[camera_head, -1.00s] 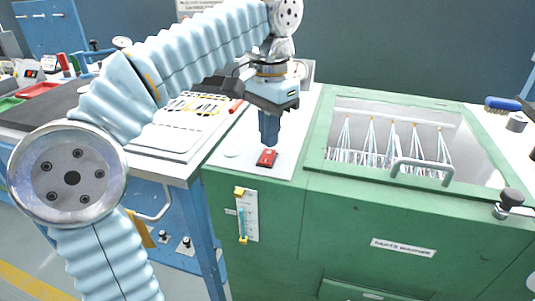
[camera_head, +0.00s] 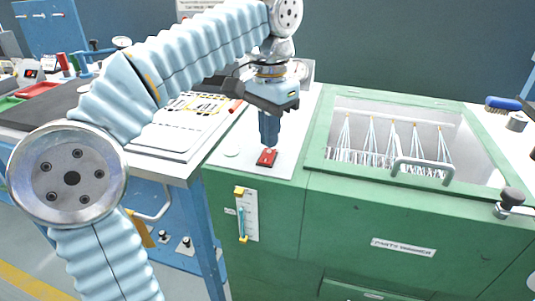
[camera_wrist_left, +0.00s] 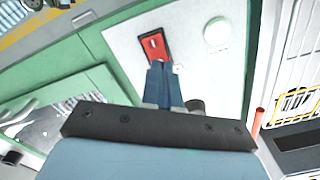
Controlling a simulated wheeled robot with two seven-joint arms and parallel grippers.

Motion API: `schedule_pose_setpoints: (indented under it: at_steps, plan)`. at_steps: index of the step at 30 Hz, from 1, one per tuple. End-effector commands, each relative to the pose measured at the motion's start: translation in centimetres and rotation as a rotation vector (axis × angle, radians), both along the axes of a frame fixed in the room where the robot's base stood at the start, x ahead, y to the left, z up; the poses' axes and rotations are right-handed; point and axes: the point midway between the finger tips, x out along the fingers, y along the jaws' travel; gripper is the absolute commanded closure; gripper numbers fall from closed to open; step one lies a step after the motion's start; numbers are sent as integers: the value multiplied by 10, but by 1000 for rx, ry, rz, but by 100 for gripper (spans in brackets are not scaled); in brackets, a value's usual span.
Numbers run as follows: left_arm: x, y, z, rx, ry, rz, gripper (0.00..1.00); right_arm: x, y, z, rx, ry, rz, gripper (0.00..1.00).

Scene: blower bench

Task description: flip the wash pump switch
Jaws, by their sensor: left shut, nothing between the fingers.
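The wash pump switch is a small red rocker (camera_head: 266,158) on the pale panel at the left end of the green parts washer (camera_head: 400,215). In the left wrist view the red switch (camera_wrist_left: 154,46) has a dark frame and a small white mark. My left gripper (camera_head: 269,143) points straight down with its blue fingers together and empty. Its tips are right at the near edge of the switch in the left wrist view (camera_wrist_left: 158,66); I cannot tell whether they touch it. The fingers hide a little of the switch. My right gripper does not show.
A round white button (camera_wrist_left: 216,32) sits beside the switch. A workbench with a white tray (camera_head: 172,140) stands to the left.

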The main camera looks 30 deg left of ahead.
Motion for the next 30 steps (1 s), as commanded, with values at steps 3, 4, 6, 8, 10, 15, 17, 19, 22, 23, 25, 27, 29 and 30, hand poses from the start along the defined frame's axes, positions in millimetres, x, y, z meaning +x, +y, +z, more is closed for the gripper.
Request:
schedule_pose_setpoints:
  at_steps: [3,4,6,8,10,15,17,19,22,23,25,27,29,30]
  plan:
    - [0,0,-2,0,0,0,100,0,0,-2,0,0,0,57]
    - [0,0,-3,0,0,0,100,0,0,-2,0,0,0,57]
    - [0,0,-4,0,0,0,100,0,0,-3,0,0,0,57]
    - [0,0,-5,0,0,0,100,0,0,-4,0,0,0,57]
    - [0,0,-6,0,0,0,100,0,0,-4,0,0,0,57]
    - [0,0,-8,0,0,0,100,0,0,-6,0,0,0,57]
    - [0,0,-9,0,0,0,100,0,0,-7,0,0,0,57]
    - [0,0,-10,0,0,0,100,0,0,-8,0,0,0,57]
    - [0,0,-12,0,0,0,100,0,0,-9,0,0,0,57]
    - [0,0,-12,0,0,0,100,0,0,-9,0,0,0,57]
    - [0,0,-13,0,0,0,100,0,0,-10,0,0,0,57]
    - [0,0,-14,0,0,0,100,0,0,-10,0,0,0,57]
    - [0,0,-15,0,0,0,100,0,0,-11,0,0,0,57]
    - [0,0,-15,0,0,0,100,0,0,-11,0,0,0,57]
